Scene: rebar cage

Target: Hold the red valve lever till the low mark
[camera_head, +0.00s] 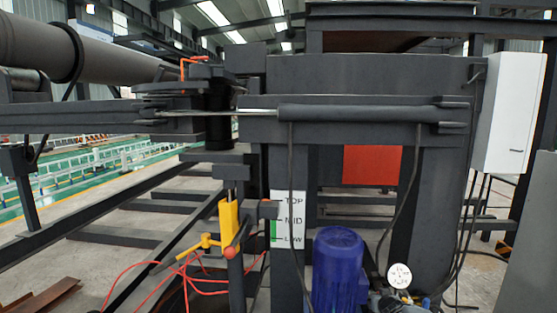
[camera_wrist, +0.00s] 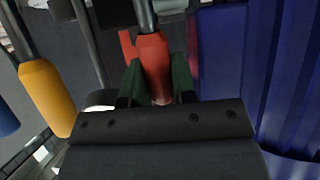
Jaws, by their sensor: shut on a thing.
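In the wrist view the red valve lever (camera_wrist: 154,62) runs down between the two green fingers of my gripper (camera_wrist: 157,88). The fingers are shut on its thick red grip, and its end is partly hidden by the gripper body. My gripper is not clear in the head view.
A yellow cylinder (camera_head: 229,227) with a yellow tee handle stands left of the plate. A blue motor (camera_head: 338,268) stands to the right, and its blue ribbed side (camera_wrist: 280,75) is close in the wrist view. Red hoses (camera_head: 140,266) lie at lower left. A white cabinet (camera_head: 513,112) hangs at right.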

